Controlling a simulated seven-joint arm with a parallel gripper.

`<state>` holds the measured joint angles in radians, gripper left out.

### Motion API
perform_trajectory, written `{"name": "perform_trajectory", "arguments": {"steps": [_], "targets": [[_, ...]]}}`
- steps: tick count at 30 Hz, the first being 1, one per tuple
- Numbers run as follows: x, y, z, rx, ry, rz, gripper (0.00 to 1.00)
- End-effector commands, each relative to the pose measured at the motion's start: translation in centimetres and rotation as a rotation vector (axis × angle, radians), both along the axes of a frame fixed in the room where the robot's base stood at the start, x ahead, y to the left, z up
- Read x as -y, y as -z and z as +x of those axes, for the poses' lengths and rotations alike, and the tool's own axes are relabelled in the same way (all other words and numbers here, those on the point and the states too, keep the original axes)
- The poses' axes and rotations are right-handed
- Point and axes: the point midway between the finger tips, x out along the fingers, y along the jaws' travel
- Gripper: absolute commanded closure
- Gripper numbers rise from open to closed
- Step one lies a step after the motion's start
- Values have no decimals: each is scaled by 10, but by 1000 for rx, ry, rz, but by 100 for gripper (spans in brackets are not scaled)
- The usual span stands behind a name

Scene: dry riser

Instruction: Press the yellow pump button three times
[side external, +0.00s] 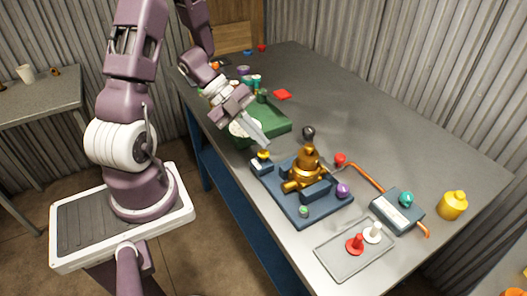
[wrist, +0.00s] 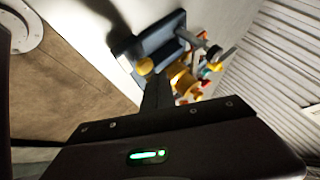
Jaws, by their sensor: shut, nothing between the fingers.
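The yellow pump button (side external: 264,154) is a small round knob on top of a small dark blue box (side external: 262,166) with a pale label. The box stands at the left corner of a dark blue base that carries a brass valve body (side external: 306,170). My gripper (side external: 266,145) is shut and empty, pointing down with its tips just above the button; I cannot tell whether they touch. In the wrist view the yellow button (wrist: 145,66) shows just beyond the dark finger (wrist: 157,92), left of its tip.
A green tray (side external: 272,124) with several items lies behind my gripper. A grey tray (side external: 345,268) with a red and a white knob is at the front. An orange hose (side external: 366,178) runs to a labelled box (side external: 397,210). A yellow container (side external: 453,205) stands right. The far table is mostly clear.

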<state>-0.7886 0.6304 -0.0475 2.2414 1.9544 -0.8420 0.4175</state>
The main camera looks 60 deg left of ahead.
Motion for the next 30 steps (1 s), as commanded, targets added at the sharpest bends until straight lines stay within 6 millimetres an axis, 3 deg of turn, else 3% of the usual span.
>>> {"name": "perform_trajectory", "arguments": {"steps": [30], "targets": [[0,8,0,-1,0,-1,100]]}}
